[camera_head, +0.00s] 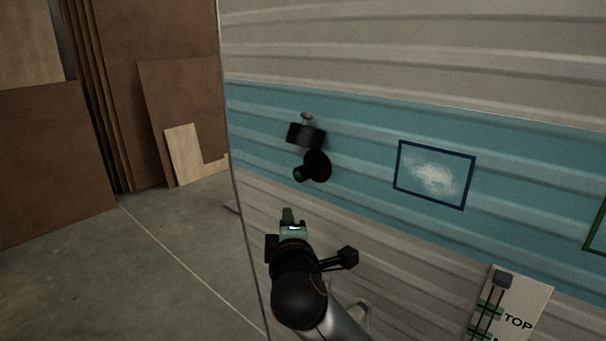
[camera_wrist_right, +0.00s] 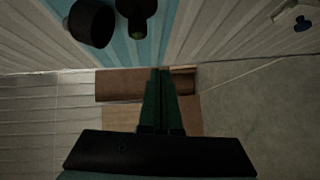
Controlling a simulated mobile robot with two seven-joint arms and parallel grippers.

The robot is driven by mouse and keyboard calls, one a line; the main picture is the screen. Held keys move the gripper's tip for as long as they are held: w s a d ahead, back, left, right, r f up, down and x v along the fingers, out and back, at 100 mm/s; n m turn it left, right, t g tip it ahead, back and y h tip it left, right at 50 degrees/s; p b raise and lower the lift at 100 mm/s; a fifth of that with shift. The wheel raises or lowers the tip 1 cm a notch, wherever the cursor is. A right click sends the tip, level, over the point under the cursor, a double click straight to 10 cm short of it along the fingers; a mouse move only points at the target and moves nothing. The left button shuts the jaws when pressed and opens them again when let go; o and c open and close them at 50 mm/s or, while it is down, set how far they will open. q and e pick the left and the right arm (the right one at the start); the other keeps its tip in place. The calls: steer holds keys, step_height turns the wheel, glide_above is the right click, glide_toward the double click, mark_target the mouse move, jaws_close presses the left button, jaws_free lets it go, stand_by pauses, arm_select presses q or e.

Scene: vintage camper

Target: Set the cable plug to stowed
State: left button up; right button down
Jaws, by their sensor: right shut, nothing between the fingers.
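Two dark fittings sit on the blue band of the camper wall. The upper is a black blocky cylinder (camera_head: 306,136) below a small grey knob (camera_head: 307,118). The lower is a round black flange with a stubby cylinder (camera_head: 317,165) sticking out. I cannot tell for sure which is the cable plug. Both also show at the top of the right wrist view, the larger black cylinder (camera_wrist_right: 92,23) left of the flanged one (camera_wrist_right: 136,12). My right gripper (camera_head: 288,212) is below them, apart from both; its green fingers (camera_wrist_right: 160,75) are shut and empty. My left gripper is out of view.
A blue-framed panel with a white smudge (camera_head: 434,175) is on the wall to the right. A slider board marked "TOP" (camera_head: 518,310) is at lower right. Brown boards (camera_head: 150,85) lean at the back left. The concrete floor (camera_head: 165,270) between is clear.

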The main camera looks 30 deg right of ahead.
mark_target(308, 174)
step_height(308, 174, up, 3)
steer(key=s+a+t, duration=0.1)
steer(key=s+a, duration=0.1)
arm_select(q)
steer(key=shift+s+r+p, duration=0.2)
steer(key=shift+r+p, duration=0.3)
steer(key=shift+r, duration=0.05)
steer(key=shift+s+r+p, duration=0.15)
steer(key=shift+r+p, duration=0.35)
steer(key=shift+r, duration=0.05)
arm_select(e)
steer(key=shift+n+h, duration=0.4)
steer(key=shift+h, duration=0.1)
steer(key=shift+s+d+f+x, duration=0.15)
steer(key=shift+d+x, duration=0.3)
steer(key=shift+x, duration=1.65)
steer(key=shift+s+d+f+x, duration=0.1)
steer(key=shift+s+d+x, duration=0.25)
steer(key=shift+x, duration=1.75)
steer(key=shift+s+d+f+x, duration=0.1)
steer(key=shift+d+x, duration=0.4)
steer(key=shift+x, duration=1.6)
